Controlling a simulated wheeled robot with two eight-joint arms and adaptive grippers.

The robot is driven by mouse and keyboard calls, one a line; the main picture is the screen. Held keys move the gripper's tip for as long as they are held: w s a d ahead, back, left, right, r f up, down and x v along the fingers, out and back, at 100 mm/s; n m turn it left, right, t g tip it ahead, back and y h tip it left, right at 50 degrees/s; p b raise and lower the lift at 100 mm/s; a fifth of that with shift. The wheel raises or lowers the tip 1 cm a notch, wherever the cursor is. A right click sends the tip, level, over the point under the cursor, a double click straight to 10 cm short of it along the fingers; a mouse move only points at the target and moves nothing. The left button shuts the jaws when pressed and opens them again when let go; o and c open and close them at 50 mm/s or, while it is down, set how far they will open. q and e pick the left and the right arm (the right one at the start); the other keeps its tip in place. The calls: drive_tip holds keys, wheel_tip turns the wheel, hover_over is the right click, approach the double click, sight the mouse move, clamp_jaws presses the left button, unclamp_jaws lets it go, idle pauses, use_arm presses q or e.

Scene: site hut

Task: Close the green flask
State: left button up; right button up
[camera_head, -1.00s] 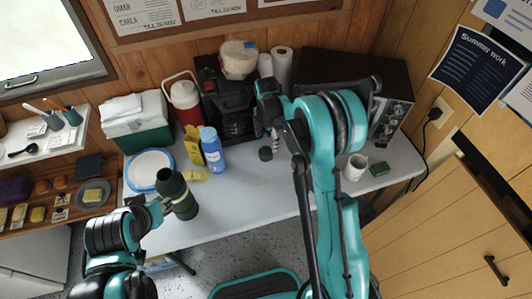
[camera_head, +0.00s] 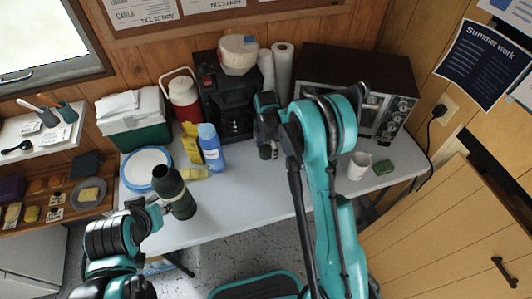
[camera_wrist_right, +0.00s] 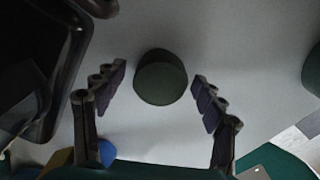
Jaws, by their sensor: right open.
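The green flask (camera_head: 180,198) is a dark green cylinder with a black band, held upright or slightly tilted at the table's front left. My left gripper (camera_head: 162,207) is shut on its side. A round dark green lid (camera_head: 268,151) is on the table before the coffee machine. My right gripper (camera_head: 268,142) is just above the lid, fingers pointing down. In the right wrist view the lid (camera_wrist_right: 161,77) shows between and beyond the open fingertips (camera_wrist_right: 160,90), with gaps on both sides. The flask's mouth is not clearly visible.
A blue bottle (camera_head: 211,147) and yellow packet (camera_head: 192,143) stand left of my right gripper. The black coffee machine (camera_head: 227,108) is close behind it. A white plate (camera_head: 147,166) lies behind the flask. The middle front table is clear.

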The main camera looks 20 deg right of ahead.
sight(268, 150)
drive_tip(key=shift+r, duration=0.1)
drive_tip(key=c, duration=1.1)
drive_tip(key=shift+r, duration=0.5)
drive_tip(key=r, duration=0.1)
drive_tip(key=r+p, duration=0.2)
drive_tip(key=r, duration=0.1)
drive_tip(key=shift+s+d, duration=0.2)
drive_tip(key=shift+d, duration=0.05)
drive_tip(key=s+d+r+p, duration=0.3)
drive_tip(key=s+d+r, duration=0.3)
drive_tip(key=s+d, duration=0.1)
drive_tip(key=shift+d, duration=0.7)
